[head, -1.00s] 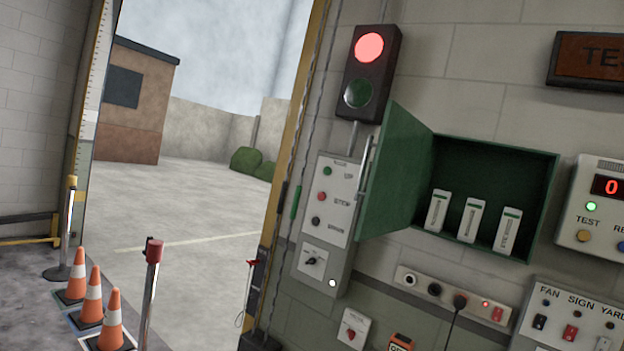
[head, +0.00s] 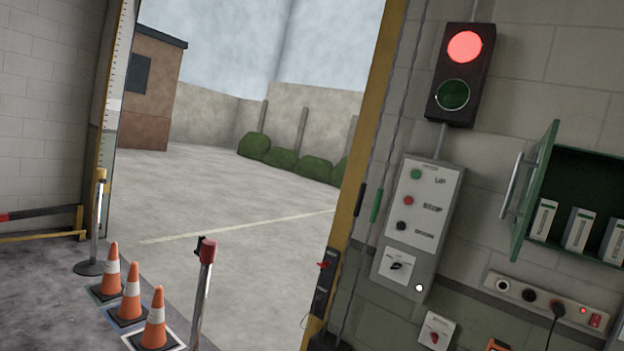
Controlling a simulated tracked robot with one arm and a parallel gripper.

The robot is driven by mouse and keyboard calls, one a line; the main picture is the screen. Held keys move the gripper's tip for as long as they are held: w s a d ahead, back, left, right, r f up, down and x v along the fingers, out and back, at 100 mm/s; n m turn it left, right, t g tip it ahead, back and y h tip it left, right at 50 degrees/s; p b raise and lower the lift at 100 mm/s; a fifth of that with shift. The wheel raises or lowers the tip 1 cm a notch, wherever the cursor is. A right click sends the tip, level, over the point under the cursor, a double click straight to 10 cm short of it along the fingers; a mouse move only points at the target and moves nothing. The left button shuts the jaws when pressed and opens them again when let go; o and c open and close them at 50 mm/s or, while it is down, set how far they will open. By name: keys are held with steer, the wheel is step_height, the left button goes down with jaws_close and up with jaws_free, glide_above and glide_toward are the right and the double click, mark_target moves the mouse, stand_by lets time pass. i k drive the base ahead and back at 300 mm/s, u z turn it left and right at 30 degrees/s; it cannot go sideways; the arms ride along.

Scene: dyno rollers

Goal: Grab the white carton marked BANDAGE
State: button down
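Three white cartons with green tops stand in a row inside an open green wall cabinet (head: 592,166) at the right edge of the head view. They are the left carton (head: 543,219), the middle carton (head: 578,229) and the right carton (head: 614,240), which is partly cut off by the frame edge. Their lettering is too small to read, so I cannot tell which is marked BANDAGE. The cabinet door (head: 535,188) stands open on the left side. My gripper is not in view.
A door control box (head: 421,215) and a signal lamp showing red (head: 464,47) are on the wall left of the cabinet. A socket strip (head: 547,304) runs below it. Orange cones (head: 112,271) and a red-topped post (head: 204,285) stand at the open doorway.

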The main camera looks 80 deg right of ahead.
mark_target(580, 221)
steer(key=z, duration=0.05)
steer(key=i, duration=2.25)
steer(key=z, duration=4.25)
steer(key=i, duration=1.05)
